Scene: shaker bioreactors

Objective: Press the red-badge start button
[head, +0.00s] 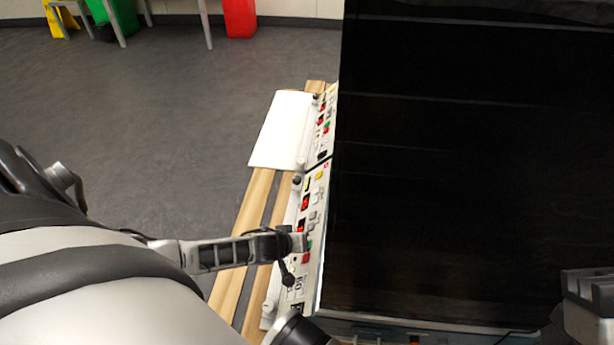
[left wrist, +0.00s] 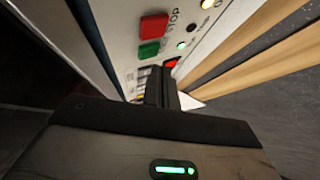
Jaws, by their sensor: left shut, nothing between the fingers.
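The near control panel (head: 313,205) runs along the front of the dark cabinet. It has a small red mark (head: 326,164) at its far end, which may be the badge. Near its middle are a green button (head: 309,244) and a red button (head: 306,258). My left gripper (head: 300,242) is shut and empty, its tip over the panel beside these buttons. In the left wrist view the closed fingers (left wrist: 161,75) point at the panel, with the green button (left wrist: 149,49) and red button (left wrist: 153,27) just beyond. I cannot tell whether they touch. My right gripper's fingers are not visible.
A similar far panel (head: 324,125) has its own red and green buttons. A white flat plate (head: 282,130) lies beside it on wooden rails (head: 253,205). The large dark cabinet (head: 450,170) fills the right side. Open grey floor (head: 150,110) lies left.

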